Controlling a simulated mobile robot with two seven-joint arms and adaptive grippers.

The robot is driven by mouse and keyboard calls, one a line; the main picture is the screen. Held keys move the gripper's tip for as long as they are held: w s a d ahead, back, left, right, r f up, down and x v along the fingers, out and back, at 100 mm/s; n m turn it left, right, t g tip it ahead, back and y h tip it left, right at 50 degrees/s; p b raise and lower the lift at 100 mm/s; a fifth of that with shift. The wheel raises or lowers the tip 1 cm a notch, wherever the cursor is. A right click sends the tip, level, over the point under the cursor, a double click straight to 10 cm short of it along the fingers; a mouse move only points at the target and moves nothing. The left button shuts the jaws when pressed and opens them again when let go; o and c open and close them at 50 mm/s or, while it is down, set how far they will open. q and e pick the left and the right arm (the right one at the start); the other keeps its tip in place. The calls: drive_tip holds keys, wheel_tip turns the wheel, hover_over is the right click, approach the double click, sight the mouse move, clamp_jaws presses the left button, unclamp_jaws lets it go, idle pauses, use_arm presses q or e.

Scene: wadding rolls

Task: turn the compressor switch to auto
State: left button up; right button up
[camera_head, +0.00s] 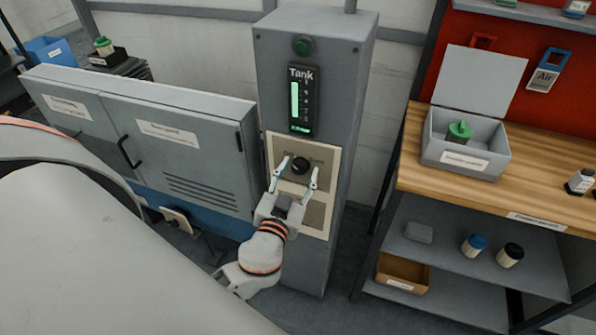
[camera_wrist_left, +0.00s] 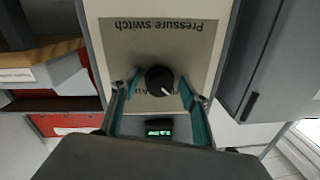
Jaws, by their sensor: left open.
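The compressor switch is a round black knob (camera_head: 300,165) on a beige plate (camera_head: 316,214) on the front of a grey column. In the left wrist view the knob (camera_wrist_left: 159,80) has a white pointer line toward the lower right. There the plate (camera_wrist_left: 120,60) reads "Pressure switch" upside down, and a label beside the knob is partly hidden. My left gripper (camera_head: 299,169) is open, its fingers pointing at the plate, one on either side of the knob. In the left wrist view its teal-padded fingers (camera_wrist_left: 160,92) show gaps to the knob. My right gripper is not seen.
A grey cabinet (camera_head: 150,118) stands left. A wooden bench (camera_head: 415,165) with an open grey box (camera_head: 467,160) stands right, with a shelf (camera_head: 440,262) below.

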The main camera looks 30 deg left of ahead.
use_arm(q)
drive_tip(key=c, duration=1.1)
